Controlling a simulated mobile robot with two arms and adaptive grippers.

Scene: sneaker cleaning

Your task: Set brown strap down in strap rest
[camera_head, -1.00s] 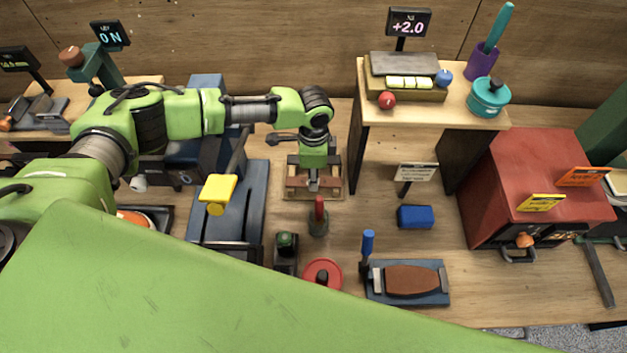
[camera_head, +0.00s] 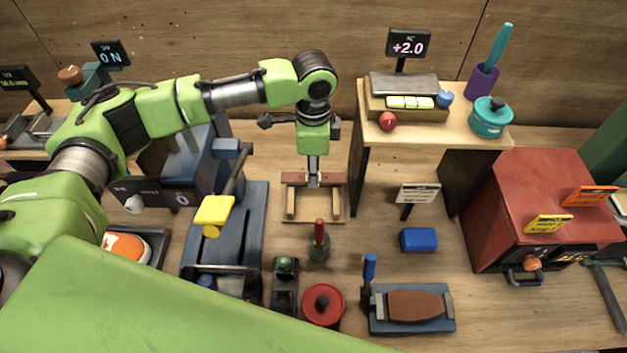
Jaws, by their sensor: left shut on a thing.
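My left gripper (camera_head: 313,180) points straight down at the back part of a small wooden frame, which looks like the strap rest (camera_head: 317,218). The gripper is shut on a narrow brown strip, which looks like the brown strap (camera_head: 296,179). The strap lies crosswise at the frame's back end. Whether it touches the wood or hangs just above it, I cannot tell. My right gripper is not in view.
A blue machine with a yellow lever pad (camera_head: 214,211) is on the left. A raised wooden shelf (camera_head: 455,135) is on the right. A blue block (camera_head: 418,240) and a clamped brown piece (camera_head: 415,307) sit at front right.

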